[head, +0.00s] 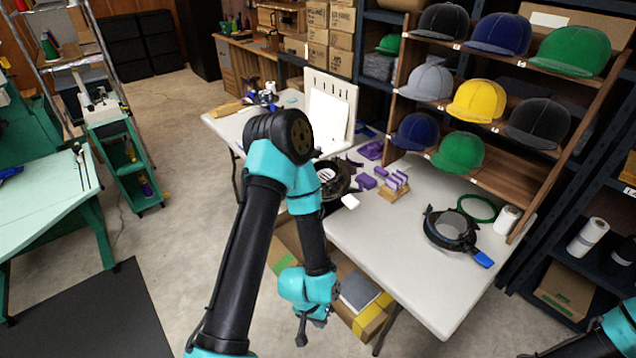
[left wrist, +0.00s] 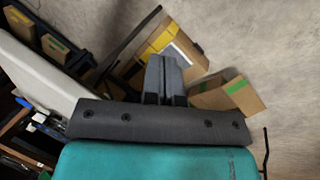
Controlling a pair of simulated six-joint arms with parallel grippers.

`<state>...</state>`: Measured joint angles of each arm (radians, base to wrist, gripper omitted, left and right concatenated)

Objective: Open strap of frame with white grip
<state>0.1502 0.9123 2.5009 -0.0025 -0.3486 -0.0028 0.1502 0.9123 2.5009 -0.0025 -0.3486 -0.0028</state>
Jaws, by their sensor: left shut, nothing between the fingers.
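The frame with the white grip (head: 350,201) is on the white table, a dark ring (head: 334,186) partly hidden behind my left arm. Its white grip points towards the lower right. I cannot make out its strap. A second dark frame (head: 450,229) with a blue grip (head: 482,258) lies on the right of the table. My left gripper (head: 301,338) hangs low in front of the table, away from both frames. Its fingers are together and empty in the left wrist view (left wrist: 164,75). My right arm shows at the lower right corner; its gripper is too cut off to judge.
Purple blocks (head: 367,182) and a wooden holder (head: 394,192) stand between the frames. A green ring (head: 477,208) and a white spool (head: 508,219) are at the table's right. A cap shelf (head: 500,175) rises behind. Open boxes (head: 366,318) are below the table. The table's front middle is clear.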

